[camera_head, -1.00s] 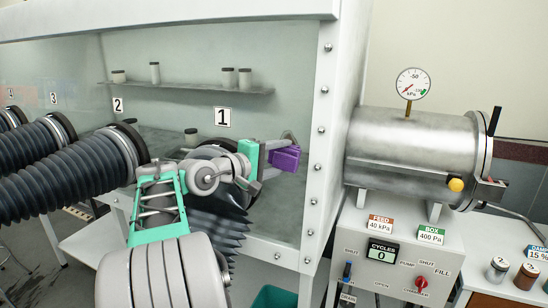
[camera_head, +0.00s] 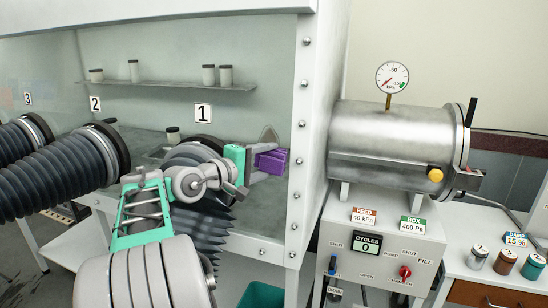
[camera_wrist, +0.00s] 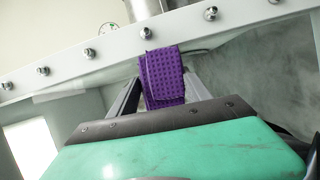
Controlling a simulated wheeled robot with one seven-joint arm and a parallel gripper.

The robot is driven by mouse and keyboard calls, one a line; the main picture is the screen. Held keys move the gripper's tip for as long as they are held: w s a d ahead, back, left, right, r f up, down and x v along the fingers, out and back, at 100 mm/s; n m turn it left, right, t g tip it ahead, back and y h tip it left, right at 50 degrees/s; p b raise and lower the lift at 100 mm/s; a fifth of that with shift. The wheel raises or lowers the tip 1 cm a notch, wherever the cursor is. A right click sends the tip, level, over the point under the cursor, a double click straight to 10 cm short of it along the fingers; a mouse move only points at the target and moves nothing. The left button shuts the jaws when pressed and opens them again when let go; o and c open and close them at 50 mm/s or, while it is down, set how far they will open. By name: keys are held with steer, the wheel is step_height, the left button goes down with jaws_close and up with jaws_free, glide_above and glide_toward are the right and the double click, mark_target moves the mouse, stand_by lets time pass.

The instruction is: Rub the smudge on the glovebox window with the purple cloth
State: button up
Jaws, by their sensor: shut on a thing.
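The purple cloth (camera_head: 272,161) is a folded pad held between the fingers of my gripper (camera_head: 266,163), which is shut on it. The cloth also shows in the wrist view (camera_wrist: 163,75), its far end close to the window pane. Whether it touches the pane I cannot tell. The glovebox window (camera_head: 150,60) is a clear, slightly hazy pane. A grey smudge (camera_head: 268,136) shows on it just above the cloth, near the right frame post; its lower part is hidden behind the cloth and gripper.
A white frame post with bolts (camera_head: 303,130) stands just right of the cloth. Black ribbed gloves (camera_head: 60,178) stick out at left, and one hangs beneath my arm. A steel antechamber (camera_head: 390,140) with a gauge and a control box (camera_head: 370,255) stand at right.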

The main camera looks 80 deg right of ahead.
steer(key=shift+w+d+p, duration=0.1)
steer(key=shift+w+p, duration=0.2)
steer(key=shift+w, duration=0.7)
steer(key=w+p, duration=0.2)
steer(key=w, duration=0.1)
steer(key=shift+w+d, duration=0.1)
steer(key=shift+w, duration=0.15)
steer(key=a, duration=0.6)
steer(key=shift+w+r, duration=0.3)
steer(key=shift+w+a+r+p, duration=0.1)
steer(key=shift+a+p, duration=0.05)
steer(key=shift+a, duration=0.6)
steer(key=shift+a+r+p, duration=0.1)
steer(key=shift+a+p, duration=0.05)
steer(key=shift+a, duration=0.6)
